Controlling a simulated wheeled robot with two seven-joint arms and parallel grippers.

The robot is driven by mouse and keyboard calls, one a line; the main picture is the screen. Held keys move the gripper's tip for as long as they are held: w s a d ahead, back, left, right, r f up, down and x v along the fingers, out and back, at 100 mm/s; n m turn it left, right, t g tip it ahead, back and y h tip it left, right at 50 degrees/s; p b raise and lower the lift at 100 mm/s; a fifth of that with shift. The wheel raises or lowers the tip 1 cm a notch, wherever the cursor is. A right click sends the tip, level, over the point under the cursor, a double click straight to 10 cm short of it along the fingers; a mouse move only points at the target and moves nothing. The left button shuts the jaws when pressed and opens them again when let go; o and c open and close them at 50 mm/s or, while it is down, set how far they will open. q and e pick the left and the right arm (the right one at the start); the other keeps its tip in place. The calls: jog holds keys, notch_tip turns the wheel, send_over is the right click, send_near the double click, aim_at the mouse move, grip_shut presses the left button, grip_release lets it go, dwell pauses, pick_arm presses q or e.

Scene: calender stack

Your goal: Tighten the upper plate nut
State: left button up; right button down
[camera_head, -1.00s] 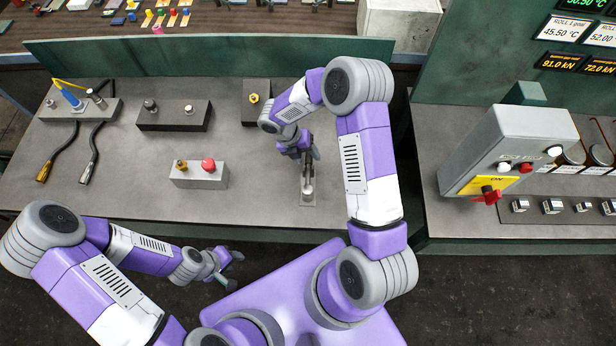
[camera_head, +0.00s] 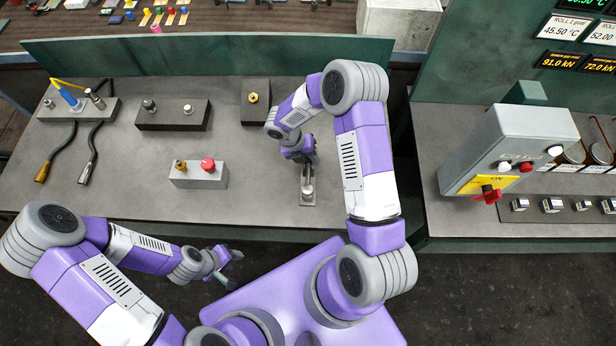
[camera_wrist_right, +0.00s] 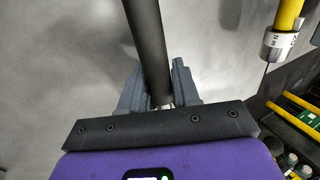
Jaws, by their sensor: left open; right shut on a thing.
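My right gripper (camera_head: 309,160) is over the middle right of the grey bench, just above a small upright metal fixture (camera_head: 308,192) on a plate. In the right wrist view its fingers (camera_wrist_right: 160,98) are shut on a dark round bar (camera_wrist_right: 148,45); the bar's far end is out of that view. Whether the bar is joined to the fixture I cannot tell. A brass nut-like piece (camera_head: 253,98) sits on a dark block behind the right gripper; I cannot tell which piece is the upper plate nut. My left gripper (camera_head: 232,269) is open and empty in front of the bench.
A block with a red knob (camera_head: 208,164) and a brass piece stands left of the right gripper. A yellow-handled tool with a silver collar (camera_wrist_right: 281,45) shows in the wrist view.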

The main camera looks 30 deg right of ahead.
notch_tip(320, 180, up, 10)
jog(key=shift+r, duration=0.1)
dwell(0.4)
jog(key=c, duration=1.4)
grip_release()
grip_shut()
